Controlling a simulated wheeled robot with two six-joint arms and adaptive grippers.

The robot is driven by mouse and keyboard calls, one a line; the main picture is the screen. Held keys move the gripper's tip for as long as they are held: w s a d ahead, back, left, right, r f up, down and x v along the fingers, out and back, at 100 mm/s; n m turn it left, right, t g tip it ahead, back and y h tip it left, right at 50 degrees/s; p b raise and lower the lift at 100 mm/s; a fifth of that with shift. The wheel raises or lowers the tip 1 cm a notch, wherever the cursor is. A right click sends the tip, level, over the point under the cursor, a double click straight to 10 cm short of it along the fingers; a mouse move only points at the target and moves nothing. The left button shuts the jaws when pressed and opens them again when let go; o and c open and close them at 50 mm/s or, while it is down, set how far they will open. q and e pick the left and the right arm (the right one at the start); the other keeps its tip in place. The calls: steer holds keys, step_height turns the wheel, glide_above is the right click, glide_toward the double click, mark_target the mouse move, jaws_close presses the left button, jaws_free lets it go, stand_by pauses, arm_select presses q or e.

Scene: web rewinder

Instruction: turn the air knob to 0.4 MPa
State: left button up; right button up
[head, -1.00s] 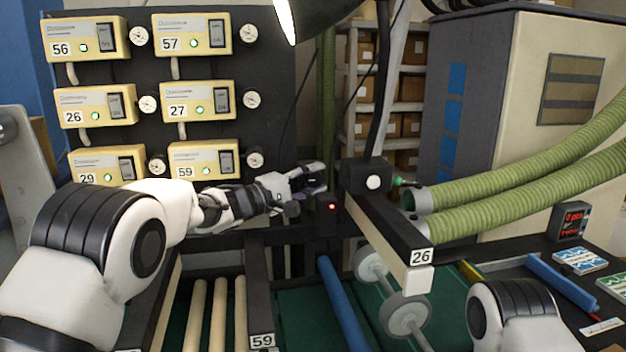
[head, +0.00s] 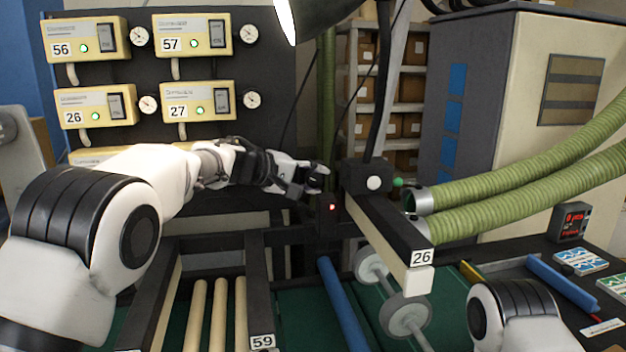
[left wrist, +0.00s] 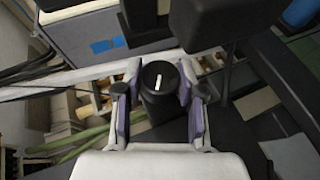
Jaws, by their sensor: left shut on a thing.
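The air knob (left wrist: 158,80) is a black cylinder with a white pointer line on its end face, seen in the left wrist view. My left gripper (left wrist: 158,92) has its two purple-padded fingers on either side of the knob and is shut on it. In the head view my left gripper (head: 312,180) is beside the black block at the end of the beam numbered 26, and the knob is hidden there. The white line tilts slightly right of upright in the wrist view. I cannot read a pressure value for this knob. My right gripper is not in view.
Yellow units with round gauges (head: 252,100) hang on the dark panel at left. The black block (head: 366,176) and beam (head: 392,232) stand right of my left gripper. Green hoses (head: 520,190) run at right. A red lamp (head: 332,207) glows below the gripper.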

arm_select(q)
steer(key=shift+r, duration=0.3)
steer(key=o, duration=0.9)
steer(key=shift+o, duration=1.3)
steer(key=shift+w+f, duration=0.1)
steer(key=shift+w, duration=0.05)
steer(key=shift+w+d+f, duration=0.1)
steer(key=shift+f, duration=0.1)
steer(key=v, duration=1.2)
